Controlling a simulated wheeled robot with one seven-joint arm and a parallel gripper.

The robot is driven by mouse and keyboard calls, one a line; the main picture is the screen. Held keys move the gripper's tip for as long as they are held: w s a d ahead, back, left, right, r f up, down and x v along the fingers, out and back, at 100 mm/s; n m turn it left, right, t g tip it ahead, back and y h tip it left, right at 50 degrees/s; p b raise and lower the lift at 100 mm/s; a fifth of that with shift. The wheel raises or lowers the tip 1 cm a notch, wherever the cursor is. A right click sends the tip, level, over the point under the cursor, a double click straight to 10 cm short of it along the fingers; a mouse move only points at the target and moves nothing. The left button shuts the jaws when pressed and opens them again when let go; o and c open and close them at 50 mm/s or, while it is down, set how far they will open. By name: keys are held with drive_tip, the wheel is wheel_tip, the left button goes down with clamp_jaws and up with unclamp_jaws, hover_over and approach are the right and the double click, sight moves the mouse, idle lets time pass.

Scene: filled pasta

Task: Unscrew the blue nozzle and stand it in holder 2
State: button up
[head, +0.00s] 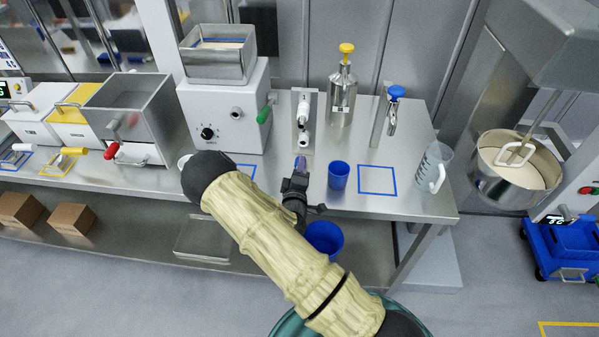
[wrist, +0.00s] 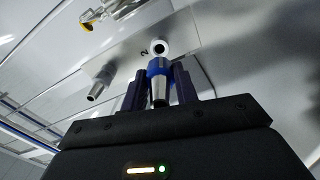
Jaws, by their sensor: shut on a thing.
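My gripper (head: 300,180) is in front of the steel bench's back plate, at the end of my arm. In the wrist view my gripper (wrist: 160,84) is shut on the blue nozzle (wrist: 158,66), a metal cone with a blue collar. Its narrow metal end points toward the wrist camera. A white round end with a dark hole (wrist: 159,46) shows just beyond the collar, close to a printed 2 (wrist: 144,53) on the plate. I cannot tell whether the nozzle touches it. In the head view the nozzle is small and partly hidden by the gripper.
Another metal nozzle (wrist: 101,80) sits beside it, and a yellow-marked one (wrist: 88,20) lies farther off. Around my gripper stand a blue cup (head: 338,175), a white machine (head: 225,110), a yellow-knobbed steel dispenser (head: 343,95) and a clear jug (head: 431,168). A blue square (head: 377,180) is empty.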

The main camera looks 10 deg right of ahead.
drive_tip(key=shift+b+x, duration=0.5)
drive_tip(key=shift+x, duration=1.6)
drive_tip(key=shift+b, duration=0.5)
drive_tip(key=shift+b+x, duration=0.75)
drive_tip(key=shift+x, duration=0.7)
idle(1.7)
drive_tip(key=o, duration=1.2)
drive_tip(key=shift+w, duration=0.1)
drive_tip(key=shift+c, duration=0.2)
drive_tip(key=shift+o, duration=1.3)
drive_tip(key=shift+v, duration=3.55)
